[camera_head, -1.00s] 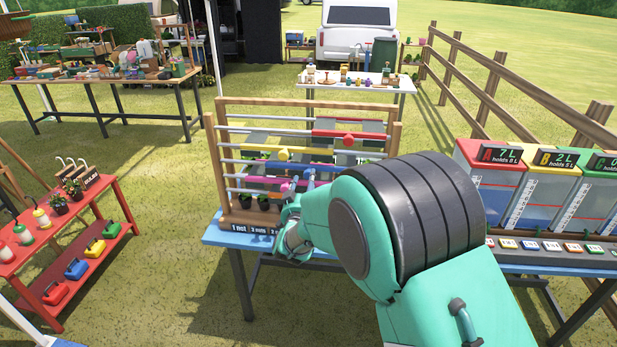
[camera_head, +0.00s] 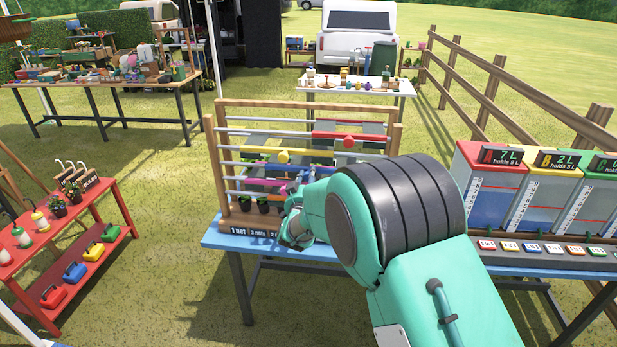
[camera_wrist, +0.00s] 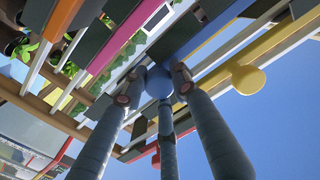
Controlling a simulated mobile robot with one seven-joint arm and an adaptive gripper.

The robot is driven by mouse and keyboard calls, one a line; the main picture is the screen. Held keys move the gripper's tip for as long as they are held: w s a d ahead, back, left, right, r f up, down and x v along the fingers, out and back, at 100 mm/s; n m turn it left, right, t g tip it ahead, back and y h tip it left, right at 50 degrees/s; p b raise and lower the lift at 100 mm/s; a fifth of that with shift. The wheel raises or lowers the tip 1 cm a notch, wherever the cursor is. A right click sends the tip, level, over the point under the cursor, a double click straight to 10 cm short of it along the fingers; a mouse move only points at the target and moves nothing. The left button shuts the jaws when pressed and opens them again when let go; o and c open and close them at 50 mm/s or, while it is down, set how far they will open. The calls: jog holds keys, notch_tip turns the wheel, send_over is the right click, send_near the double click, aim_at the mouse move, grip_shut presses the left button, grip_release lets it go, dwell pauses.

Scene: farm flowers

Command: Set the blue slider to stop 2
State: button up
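The blue slider (camera_wrist: 208,38) is a flat blue bar on a rail of the wooden rack, ending in a round blue knob (camera_wrist: 159,83). In the head view the rack (camera_head: 213,160) stands on the blue table, and my arm partly hides the blue slider. My gripper (camera_wrist: 156,84) is at the knob. Its three grey fingers surround the knob closely, one on each side and one below. I cannot tell whether they press on it. Stop marks for the blue slider are not readable.
The rack also carries a red slider (camera_head: 348,140), a yellow slider (camera_head: 283,156) and a pink slider (camera_head: 262,185) on parallel rails. Small potted plants (camera_head: 262,202) stand at its lower left. Water tanks (camera_head: 490,190) stand on the table at the right. Open grass lies in front.

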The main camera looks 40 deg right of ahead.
aim_at(286, 168)
jog(key=shift+r, duration=0.1)
grip_shut()
jog(key=shift+w+a+r, duration=0.15)
jog(key=shift+w+a, duration=1.35)
jog(key=shift+w, duration=0.05)
jog(key=shift+w+a+r, duration=0.1)
jog(key=shift+w+a, duration=1.4)
jog(key=shift+w, duration=0.05)
jog(key=o, duration=0.9)
grip_release()
jog(key=shift+f, duration=0.15)
jog(key=shift+s, duration=0.15)
jog(key=v, duration=1.2)
